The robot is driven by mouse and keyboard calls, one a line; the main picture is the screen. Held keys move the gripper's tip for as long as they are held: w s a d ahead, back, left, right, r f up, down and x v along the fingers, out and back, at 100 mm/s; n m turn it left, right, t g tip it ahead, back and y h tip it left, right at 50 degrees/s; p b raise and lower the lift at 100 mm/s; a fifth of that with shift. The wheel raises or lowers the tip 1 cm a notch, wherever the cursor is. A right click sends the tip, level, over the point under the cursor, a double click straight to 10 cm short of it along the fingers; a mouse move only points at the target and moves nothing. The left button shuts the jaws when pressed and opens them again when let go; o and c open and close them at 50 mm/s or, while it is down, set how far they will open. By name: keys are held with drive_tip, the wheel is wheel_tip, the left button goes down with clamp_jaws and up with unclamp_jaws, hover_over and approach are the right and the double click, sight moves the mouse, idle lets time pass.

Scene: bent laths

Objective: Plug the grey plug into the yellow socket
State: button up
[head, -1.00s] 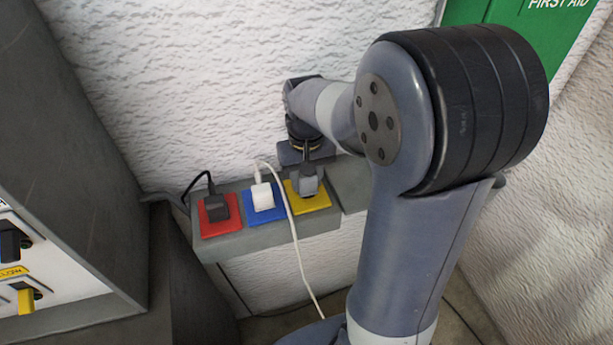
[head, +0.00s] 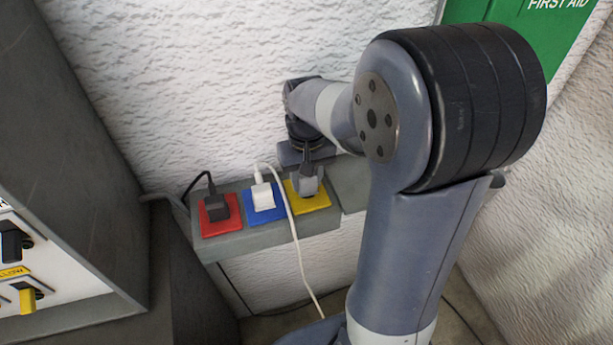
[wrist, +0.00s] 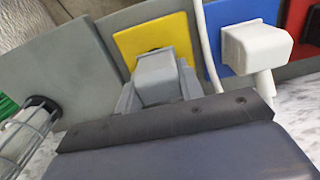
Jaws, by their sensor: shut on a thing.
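The grey plug (wrist: 158,77) is between the fingers of my gripper (wrist: 158,95), which is shut on it. The yellow socket (wrist: 185,28) is a square plate just beyond the plug in the wrist view. A dark patch shows on the plate at the plug's far edge; I cannot tell whether it is a hole or shadow. In the head view the plug (head: 308,170) is over the yellow socket (head: 318,202), with my gripper (head: 305,187) around it. Whether the plug touches the plate or sits in it is hidden.
A white plug (head: 263,196) sits on the blue socket (head: 256,217), with its white cable hanging close beside the yellow plate. A dark plug (head: 216,208) sits on the red socket (head: 222,228). The grey ledge (head: 270,240) carries the sockets. A caged lamp (wrist: 28,130) is at left in the wrist view.

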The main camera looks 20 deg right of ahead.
drive_tip(key=shift+f+b, duration=0.35)
drive_tip(key=shift+f, duration=0.25)
idle(0.7)
drive_tip(key=o, duration=1)
wheel_tip(320, 180, up, 11)
drive_tip(key=shift+f, duration=0.1)
wheel_tip(320, 180, down, 11)
drive_tip(key=shift+r, duration=0.1)
idle(0.6)
drive_tip(key=shift+r, duration=0.15)
